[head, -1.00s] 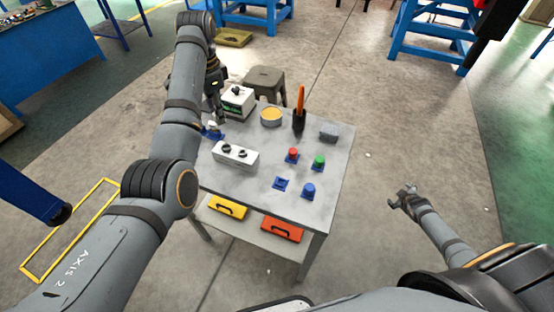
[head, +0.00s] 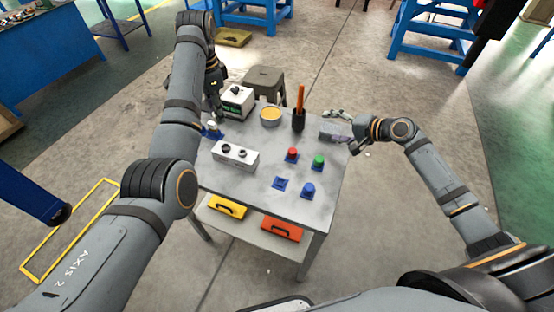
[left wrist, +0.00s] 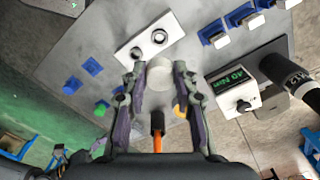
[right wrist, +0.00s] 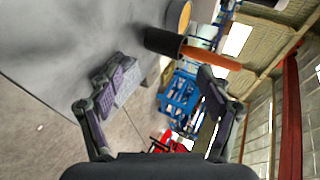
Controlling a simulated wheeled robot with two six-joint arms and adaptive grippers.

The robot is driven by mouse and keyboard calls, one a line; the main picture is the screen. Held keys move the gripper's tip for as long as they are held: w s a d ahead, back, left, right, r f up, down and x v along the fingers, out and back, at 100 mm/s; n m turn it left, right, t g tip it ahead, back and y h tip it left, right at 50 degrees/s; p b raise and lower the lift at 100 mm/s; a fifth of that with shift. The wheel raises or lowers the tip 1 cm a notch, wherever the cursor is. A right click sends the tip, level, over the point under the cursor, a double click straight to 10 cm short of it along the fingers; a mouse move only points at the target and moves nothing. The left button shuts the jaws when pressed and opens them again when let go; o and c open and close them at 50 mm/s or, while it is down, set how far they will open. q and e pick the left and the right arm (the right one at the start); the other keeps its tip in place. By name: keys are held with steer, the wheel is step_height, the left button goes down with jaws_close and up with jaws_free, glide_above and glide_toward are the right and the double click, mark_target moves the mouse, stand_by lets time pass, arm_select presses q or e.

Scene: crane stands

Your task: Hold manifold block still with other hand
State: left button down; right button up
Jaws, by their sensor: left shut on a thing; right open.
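The manifold block appears to be the white block (head: 235,154) with two dark round ports, on the left of the table; it also shows in the left wrist view (left wrist: 150,36). My left gripper (left wrist: 160,75) is shut on a small pale round part (left wrist: 160,70), held above the table near the block; the part is hard to make out in the head view. My right gripper (head: 339,125) is open at the table's right edge, around or beside a grey block (head: 328,132). In the right wrist view that grey block (right wrist: 128,84) is by the left finger. Neither gripper visibly touches the white block.
Red (head: 292,154), green (head: 318,160) and blue (head: 308,190) pieces stand at front right.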

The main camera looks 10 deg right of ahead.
steer(key=s+a+m+g+y, duration=0.1)
steer(key=a+m+y, duration=0.15)
steer(key=a, duration=0.25)
steer(key=s+a+m+y, duration=0.1)
steer(key=s+a+m, duration=0.15)
steer(key=a, duration=0.35)
steer(key=m+g, duration=0.1)
steer(key=m, duration=0.8)
glide_toward(245, 159)
steer(key=d, duration=0.1)
steer(key=w+d+f, duration=0.1)
steer(key=shift+w+d+y, duration=0.1)
steer(key=shift+d+y, duration=0.25)
steer(key=shift+d, duration=0.05)
steer(key=shift+a+f+m, duration=0.2)
steer(key=shift+a+m, duration=0.3)
steer(key=shift+m, duration=0.3)
steer(key=x, duration=1.1)
steer(key=shift+w+a+f, duration=0.1)
steer(key=shift+a+f, duration=0.2)
jaws_close()
arm_select(q)
steer(key=shift+a+f+m, duration=0.1)
steer(key=shift+f+m, duration=1.4)
steer(key=shift+f, duration=0.05)
